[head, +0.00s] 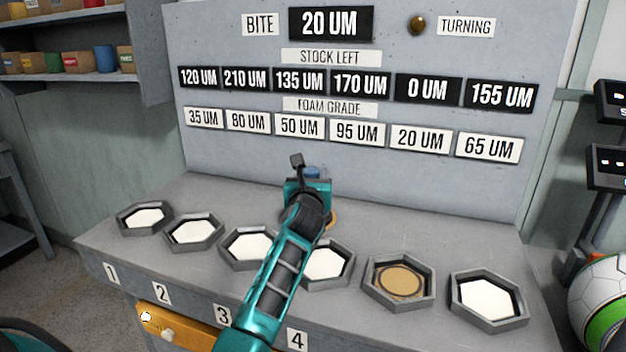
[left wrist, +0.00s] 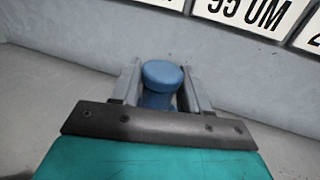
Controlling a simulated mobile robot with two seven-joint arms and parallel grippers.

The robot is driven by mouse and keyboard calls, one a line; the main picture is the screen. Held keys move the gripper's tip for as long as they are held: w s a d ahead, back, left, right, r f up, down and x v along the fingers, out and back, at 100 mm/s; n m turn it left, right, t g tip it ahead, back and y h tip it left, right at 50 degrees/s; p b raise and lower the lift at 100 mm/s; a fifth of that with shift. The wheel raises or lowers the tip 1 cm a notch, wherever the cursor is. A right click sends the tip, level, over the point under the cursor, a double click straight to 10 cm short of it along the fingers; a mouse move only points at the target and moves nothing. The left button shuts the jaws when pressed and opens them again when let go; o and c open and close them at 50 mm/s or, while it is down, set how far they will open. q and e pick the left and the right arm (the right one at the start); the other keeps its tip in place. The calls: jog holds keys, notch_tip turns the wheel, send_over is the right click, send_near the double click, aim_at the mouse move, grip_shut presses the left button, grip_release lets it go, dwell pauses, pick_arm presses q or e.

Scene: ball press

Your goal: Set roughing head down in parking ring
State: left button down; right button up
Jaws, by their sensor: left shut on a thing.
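My left gripper (head: 311,180) is over the back of the bench, in front of the grey panel. In the left wrist view, its two grey fingers (left wrist: 161,82) are shut on the blue knob of the roughing head (left wrist: 162,73). In the head view only a little blue of the roughing head (head: 312,172) shows past the gripper. A brass-coloured curved edge, perhaps the parking ring (head: 333,218), shows beside my wrist; the arm hides the rest. I cannot tell whether the head touches it. My right gripper is not in view.
Several hexagonal trays line the bench's front; most hold white foam, and one tray (head: 399,309) holds a tan disc. The panel (head: 240,165) behind reads bite 20 UM, with a brownish lamp (head: 417,25) beside TURNING. A ball (head: 603,300) stands at the right. The back right bench top is clear.

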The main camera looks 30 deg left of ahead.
pick_arm(q)
jog(key=shift+r, duration=0.15)
jog(key=c, duration=1)
grip_release()
jog(key=shift+f, duration=0.3)
jog(key=o, duration=0.5)
jog(key=shift+c, duration=0.2)
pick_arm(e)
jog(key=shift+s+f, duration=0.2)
pick_arm(q)
jog(key=shift+r, duration=0.1)
jog(key=shift+s+d+r, duration=0.1)
jog(key=shift+s, duration=0.05)
jog(key=p+v, duration=0.1)
jog(key=v, duration=1.1)
jog(key=shift+p, duration=0.3)
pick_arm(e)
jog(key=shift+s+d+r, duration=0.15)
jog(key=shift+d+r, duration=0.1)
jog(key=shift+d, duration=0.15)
